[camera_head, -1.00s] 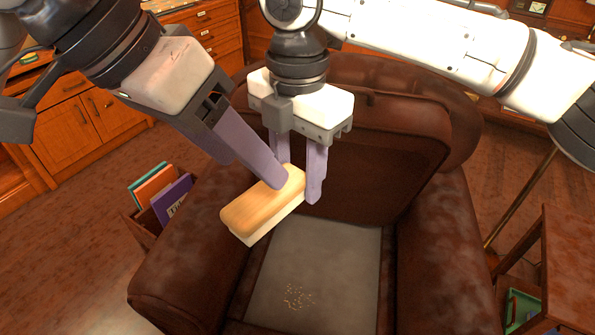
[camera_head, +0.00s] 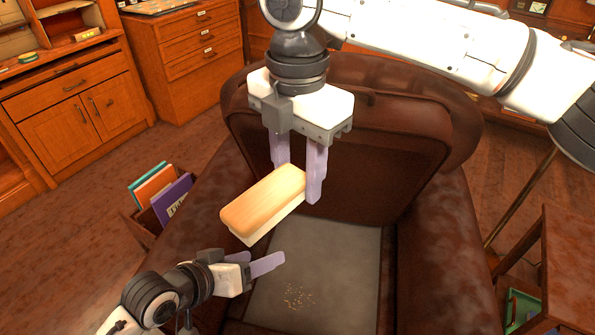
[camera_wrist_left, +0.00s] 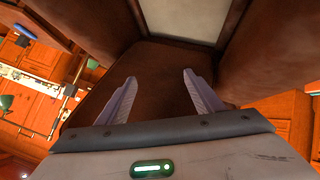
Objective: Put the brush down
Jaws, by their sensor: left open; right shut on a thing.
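The brush (camera_head: 264,203) is a wooden block with a pale underside. It is held in the air above the armchair, tilted in the head view. My right gripper (camera_head: 298,185) points down and is shut on the brush's far right end. My left gripper (camera_head: 268,262) is lower, near the chair's left arm and the front of the seat. It is open and empty. In the left wrist view, its two fingers (camera_wrist_left: 160,95) are spread with nothing between them. The brush does not show in that view.
The brown leather armchair (camera_head: 436,255) has a grey seat pad (camera_head: 330,270) with a patch of crumbs (camera_head: 298,297). A box of books (camera_head: 163,198) stands left of the chair. A wooden side table (camera_head: 560,262) stands at the right. Drawer cabinets (camera_head: 190,55) line the back left.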

